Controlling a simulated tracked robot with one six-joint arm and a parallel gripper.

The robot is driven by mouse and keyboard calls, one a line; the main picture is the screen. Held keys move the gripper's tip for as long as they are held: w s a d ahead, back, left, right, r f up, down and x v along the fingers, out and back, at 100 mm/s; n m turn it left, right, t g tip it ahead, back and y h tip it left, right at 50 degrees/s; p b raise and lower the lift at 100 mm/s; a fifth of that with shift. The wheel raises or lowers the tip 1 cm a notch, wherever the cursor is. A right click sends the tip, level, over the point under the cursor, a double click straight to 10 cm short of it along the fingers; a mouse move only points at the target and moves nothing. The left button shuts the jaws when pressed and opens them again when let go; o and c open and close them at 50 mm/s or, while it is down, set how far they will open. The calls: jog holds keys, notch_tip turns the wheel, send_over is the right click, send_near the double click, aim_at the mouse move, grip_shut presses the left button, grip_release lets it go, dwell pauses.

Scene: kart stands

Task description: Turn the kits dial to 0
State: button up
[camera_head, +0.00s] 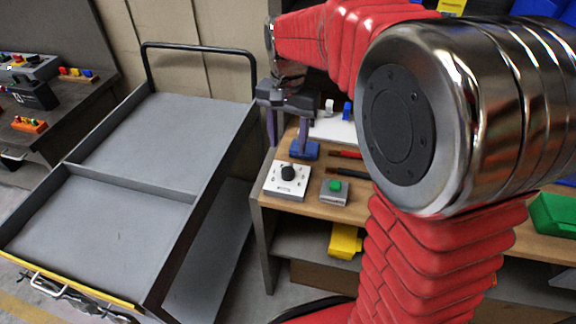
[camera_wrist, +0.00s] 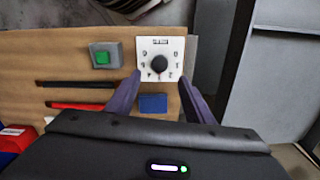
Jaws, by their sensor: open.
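The kits dial is a black round knob (camera_head: 288,172) on a white square plate (camera_head: 274,188) with dark marks around it, near the bench's left end. In the wrist view the knob (camera_wrist: 159,63) is in the middle of the plate (camera_wrist: 172,44), below a dark label. The marks are too small to read surely, and the knob's setting cannot be told. My gripper (camera_head: 285,157) is open, its purple fingers pointing down beyond the dial in the head view. In the wrist view the gripper (camera_wrist: 166,84) has its fingertips either side of the plate's near part, apart from the knob.
A blue block (camera_head: 305,150) lies beside the fingers. A green button on a grey box (camera_head: 334,192) stands right of the dial. Two screwdriver-like tools (camera_head: 345,154) lie behind it. A grey cart (camera_head: 150,140) with a raised handle stands left of the bench.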

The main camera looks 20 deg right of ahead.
aim_at(288, 170)
notch_tip(288, 170, down, 10)
jog(key=shift+r, duration=0.2)
jog(key=shift+c, duration=0.6)
jog(key=c, duration=0.9)
